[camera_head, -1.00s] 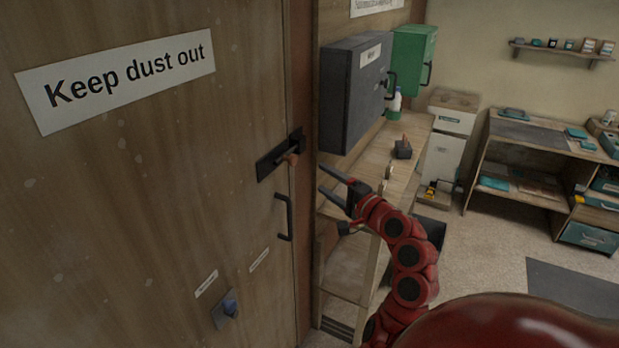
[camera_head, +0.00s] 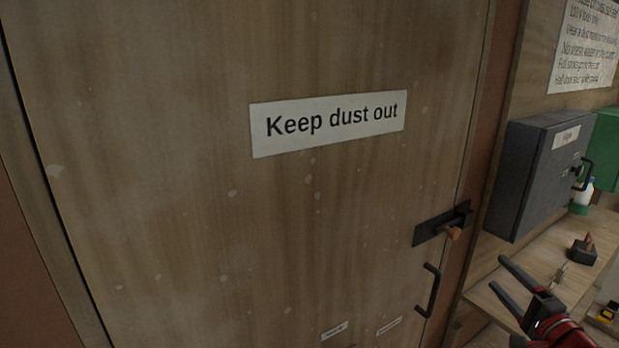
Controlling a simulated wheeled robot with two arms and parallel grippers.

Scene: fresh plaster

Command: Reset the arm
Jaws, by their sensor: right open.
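My right gripper (camera_head: 508,280) is at the lower right, with its two dark fingers spread and nothing between them. Its red wrist (camera_head: 565,334) runs off the bottom edge of the picture. In the picture the fingers lie to the right of the door's black pull handle (camera_head: 430,291) and in front of the wooden bench; I see no contact with either. My left gripper is not in view.
A wooden door (camera_head: 200,230) with a "Keep dust out" sign (camera_head: 329,123) fills most of the view. A black latch (camera_head: 441,226) with an orange-brown knob is at its right edge. Right of it are a grey cabinet (camera_head: 530,178) and a bench (camera_head: 535,258) carrying a small dark block-like tool (camera_head: 582,253).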

